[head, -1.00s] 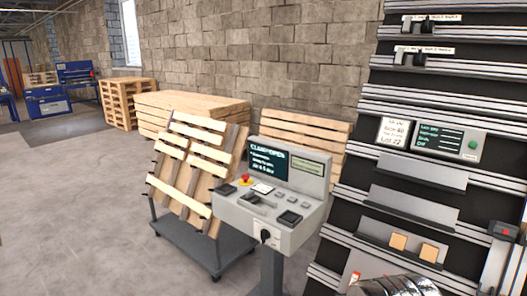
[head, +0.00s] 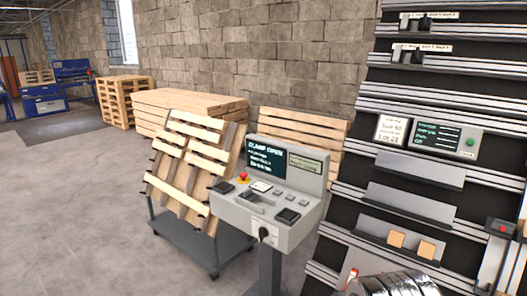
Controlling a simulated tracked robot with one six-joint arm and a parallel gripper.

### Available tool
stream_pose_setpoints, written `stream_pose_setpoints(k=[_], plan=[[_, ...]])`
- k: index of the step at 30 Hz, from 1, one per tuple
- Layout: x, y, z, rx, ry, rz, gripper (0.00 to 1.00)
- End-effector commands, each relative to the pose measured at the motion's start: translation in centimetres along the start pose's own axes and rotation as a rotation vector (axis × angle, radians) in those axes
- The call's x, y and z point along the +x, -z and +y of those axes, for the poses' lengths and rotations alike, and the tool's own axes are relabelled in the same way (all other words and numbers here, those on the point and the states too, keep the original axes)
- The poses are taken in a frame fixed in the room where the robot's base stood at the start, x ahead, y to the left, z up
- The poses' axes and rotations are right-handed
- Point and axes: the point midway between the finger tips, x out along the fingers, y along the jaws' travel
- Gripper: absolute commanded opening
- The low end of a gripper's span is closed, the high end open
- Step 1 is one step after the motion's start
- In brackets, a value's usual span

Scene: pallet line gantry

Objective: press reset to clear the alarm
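A grey control console (head: 260,215) stands on a post in the middle of the head view. Its screen (head: 266,158) shows a heading that reads like "CLAMP OPEN"; the smaller lines are too small to read. On its sloped top are a red mushroom button (head: 243,177) on a yellow base, several small grey buttons (head: 291,198) and dark pads. I cannot tell which control is reset. A panel (head: 433,136) on the rack at right has a dark screen and a green button (head: 470,142).
A cart (head: 200,248) with leaning pallets (head: 190,165) stands left of the console. Stacked pallets (head: 190,105) are behind. The black rack (head: 425,85) fills the right side. A small box (head: 502,231) with a red button is at far right. The left floor is clear.

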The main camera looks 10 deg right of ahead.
Motion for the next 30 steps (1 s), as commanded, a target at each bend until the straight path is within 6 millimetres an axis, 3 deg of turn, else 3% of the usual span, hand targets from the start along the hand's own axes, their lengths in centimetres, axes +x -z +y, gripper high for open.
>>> stream_pose_setpoints(k=[6, 21, 30], plan=[[0.00, 0.00, 0.00, 0.000, 0.000, 0.000, 0.35], [0.00, 0.00, 0.00, 0.000, 0.000, 0.000, 0.00], [0.00, 0.00, 0.00, 0.000, 0.000, 0.000, 0.00]])
